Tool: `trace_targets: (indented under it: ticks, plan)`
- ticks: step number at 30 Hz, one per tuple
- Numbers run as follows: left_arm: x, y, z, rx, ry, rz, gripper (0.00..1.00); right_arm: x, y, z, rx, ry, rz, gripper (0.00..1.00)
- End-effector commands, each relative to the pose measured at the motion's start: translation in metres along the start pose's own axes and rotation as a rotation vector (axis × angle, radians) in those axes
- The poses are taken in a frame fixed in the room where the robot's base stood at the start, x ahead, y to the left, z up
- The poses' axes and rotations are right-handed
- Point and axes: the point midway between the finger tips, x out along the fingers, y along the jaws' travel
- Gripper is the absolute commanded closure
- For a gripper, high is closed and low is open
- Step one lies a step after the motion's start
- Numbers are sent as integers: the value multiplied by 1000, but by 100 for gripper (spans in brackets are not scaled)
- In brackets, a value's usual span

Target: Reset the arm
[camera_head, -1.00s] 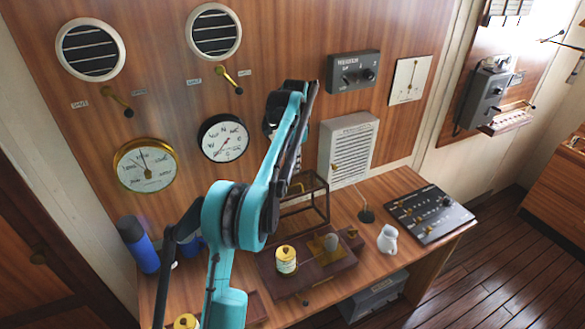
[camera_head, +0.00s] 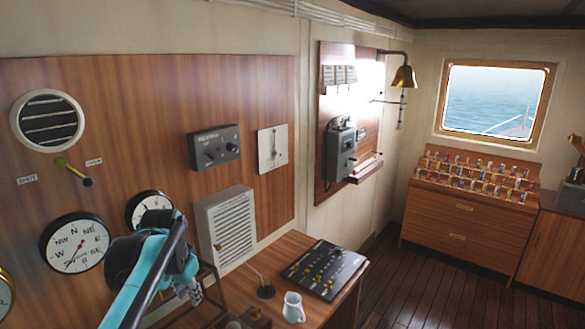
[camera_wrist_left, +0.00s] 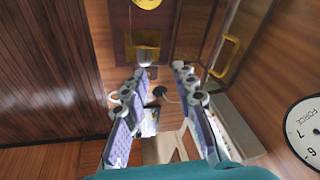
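My left arm comes in at the lower left of the head view, above the desk. Its gripper (camera_head: 190,292) is partly hidden behind my own arm links. In the left wrist view the gripper (camera_wrist_left: 161,78) has its two purple-grey fingers apart, with nothing held between them. The dark wooden tray (camera_wrist_left: 122,25) on the desk lies beyond the fingertips. A yellow-topped tin (camera_wrist_left: 147,3) shows at the upper edge there. My right gripper is in neither view.
A white jug (camera_head: 293,308) and a black switch panel (camera_head: 324,268) stand on the desk, right of my left arm. The gauge wall (camera_head: 150,110) is close behind the arm. Open wooden floor (camera_head: 410,290) lies to the right.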

Motion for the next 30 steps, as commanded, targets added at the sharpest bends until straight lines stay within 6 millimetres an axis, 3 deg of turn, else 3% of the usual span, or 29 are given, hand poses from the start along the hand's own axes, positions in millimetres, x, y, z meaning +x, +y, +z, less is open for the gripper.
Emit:
trace_targets:
  ticks: [1,5,9,15,21,30]
  plan:
    - [11,20,21,-28,27,-7,73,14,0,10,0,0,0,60]
    - [29,64,67,-118,102,-22,73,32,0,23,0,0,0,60]
    - [60,109,120,-214,186,-26,73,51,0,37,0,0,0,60]
    - [109,156,182,-328,284,-14,73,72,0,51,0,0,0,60]
    - [132,174,207,-379,326,-4,73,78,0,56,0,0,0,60]
    - [132,175,208,-384,330,-3,73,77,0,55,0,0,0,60]
